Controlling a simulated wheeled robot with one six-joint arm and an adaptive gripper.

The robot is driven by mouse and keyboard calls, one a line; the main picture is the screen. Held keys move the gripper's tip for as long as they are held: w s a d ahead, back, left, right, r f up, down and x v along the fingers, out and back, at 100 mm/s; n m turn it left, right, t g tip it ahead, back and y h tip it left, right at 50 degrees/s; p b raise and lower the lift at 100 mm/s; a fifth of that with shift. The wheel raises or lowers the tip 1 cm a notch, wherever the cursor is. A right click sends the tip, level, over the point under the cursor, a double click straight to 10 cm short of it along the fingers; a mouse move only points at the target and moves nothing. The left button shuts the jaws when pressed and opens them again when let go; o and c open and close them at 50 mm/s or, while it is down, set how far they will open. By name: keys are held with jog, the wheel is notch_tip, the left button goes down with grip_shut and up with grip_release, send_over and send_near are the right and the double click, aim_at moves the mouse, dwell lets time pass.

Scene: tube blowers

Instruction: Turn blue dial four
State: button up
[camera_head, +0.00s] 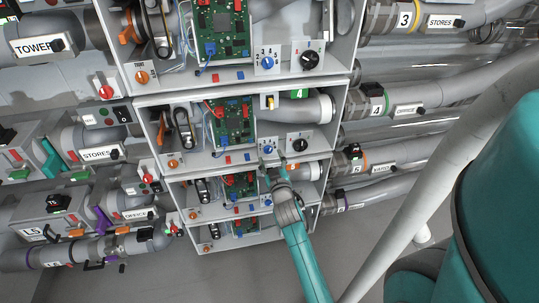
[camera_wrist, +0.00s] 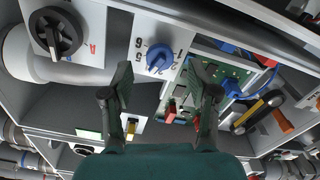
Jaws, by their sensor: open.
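The blue dial (camera_head: 269,149) sits on a white panel at the lower front of the second box from the top, the box with a green "4" label (camera_head: 299,93). In the wrist view, a blue dial (camera_wrist: 158,60) shows upside down on a numbered white plate, just beyond and between my fingertips. My gripper (camera_head: 272,164) is open and empty, its two fingers (camera_wrist: 161,80) spread to either side of the dial's line. Contact with the dial does not show. The fingers partly cover the panel edge in the head view.
A black dial (camera_head: 301,144) is close to the right of the blue dial; it shows at left in the wrist view (camera_wrist: 55,32). A green circuit board (camera_head: 232,121) stands to the left. The box below (camera_head: 300,190) lies behind my arm.

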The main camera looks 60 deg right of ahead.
jog(key=v, duration=0.8)
jog(key=shift+s+a, duration=0.2)
jog(key=shift+a, duration=0.05)
jog(key=s+a+f+n+t+y, duration=0.2)
jog(key=s+a+y, duration=0.1)
jog(key=a, duration=0.8)
jog(key=s+a+f+n+t+y, duration=0.1)
jog(key=s+a+f+y, duration=0.2)
jog(key=a, duration=0.8)
jog(key=s+a+r+n+y, duration=0.1)
jog(key=s+a+r+y, duration=0.2)
jog(key=s+a, duration=0.4)
jog(key=s+a+r+n+y, duration=0.2)
jog(key=s+a, duration=0.4)
jog(key=s, duration=0.4)
jog(key=r+y, duration=0.1)
jog(key=y, duration=0.1)
jog(key=shift+a+r+y, duration=0.15)
jog(key=shift+a+y, duration=0.15)
jog(key=shift+a, duration=0.1)
